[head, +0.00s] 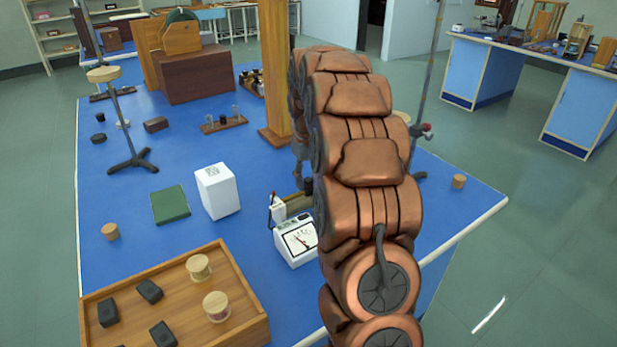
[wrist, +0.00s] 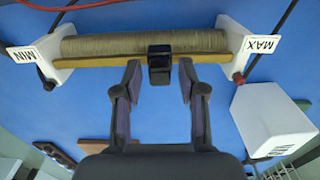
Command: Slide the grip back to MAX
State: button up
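In the wrist view, a sliding rheostat with a tan wound coil (wrist: 140,43) lies across the top between two white end blocks. The left block carries a MIN label (wrist: 25,56) and the right block a MAX label (wrist: 262,44). The black grip (wrist: 159,64) sits on the brass-coloured bar, a little right of mid-track. My gripper (wrist: 159,78) is open, one finger on each side of the grip, with visible gaps. In the head view my arm hides most of the rheostat; one white end block (head: 278,209) shows.
A white analog meter (head: 297,240) stands near the rheostat's white end. A white box (head: 217,190) stands left of it, also seen in the wrist view (wrist: 270,120). A wooden tray (head: 240,310) is at front left. A wooden post (head: 275,80) rises behind.

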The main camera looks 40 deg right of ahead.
grip_shut()
dwell(0.3)
jog(key=a+b, duration=0.1)
jog(key=a, duration=0.6)
jog(key=shift+w+b, duration=0.2)
jog(key=shift+b, duration=0.1)
jog(key=shift+o, duration=1.2)
grip_release()
jog(key=shift+a, duration=0.1)
